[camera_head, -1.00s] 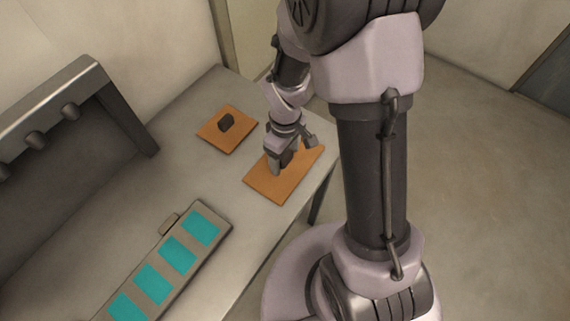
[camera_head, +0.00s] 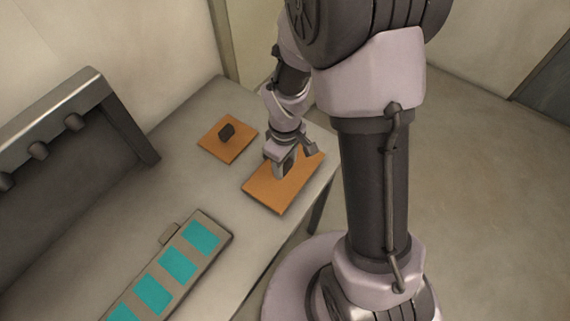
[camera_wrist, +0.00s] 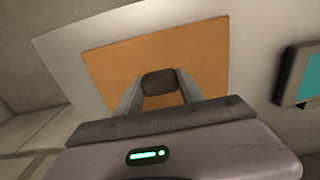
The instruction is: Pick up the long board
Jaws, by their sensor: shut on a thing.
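The long board (camera_head: 277,194) is a flat orange rectangle near the table's right edge. My gripper (camera_head: 287,170) is over it, pointing down. In the wrist view, the orange board (camera_wrist: 120,62) spreads beneath my gripper (camera_wrist: 160,88). Its two fingers are shut on a dark block-like knob (camera_wrist: 160,82) on the board. In the head view my gripper hides this knob. The board looks flat at table level; I cannot tell whether it is clear of the surface.
A smaller orange board (camera_head: 214,143) with a dark knob (camera_head: 227,131) lies to the left. A grey panel with several teal squares (camera_head: 178,264) lies at the front. A dark grey frame with pegs (camera_head: 125,125) stands at the left. Bare table (camera_head: 185,185) lies between them.

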